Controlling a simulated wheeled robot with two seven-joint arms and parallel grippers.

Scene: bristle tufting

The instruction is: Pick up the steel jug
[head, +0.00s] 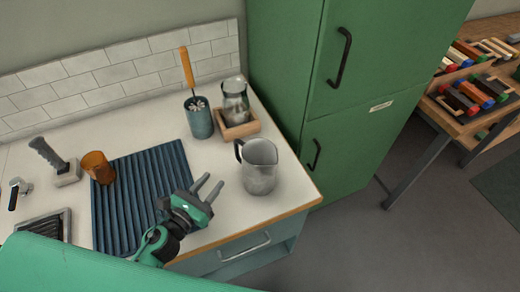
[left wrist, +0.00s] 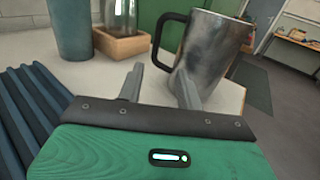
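The steel jug (head: 260,168) stands upright on the white counter near its right front corner, its black handle on the left side. In the left wrist view the jug (left wrist: 208,52) is just ahead of the fingers, with the black handle at its upper left. My left gripper (head: 208,187) is over the counter, to the left of the jug and a little nearer me. Its two fingers are apart with nothing between them; they also show in the left wrist view (left wrist: 160,88). Whether the right fingertip touches the jug cannot be told. My right gripper is not in view.
A blue ribbed mat (head: 140,190) lies left of the jug. Behind stand a blue cup (head: 199,120) with a wooden-handled brush and a glass jar (head: 235,98) in a wooden tray (head: 240,130). An amber cup (head: 98,168) stands at left. A green cabinet (head: 350,90) borders the counter's right.

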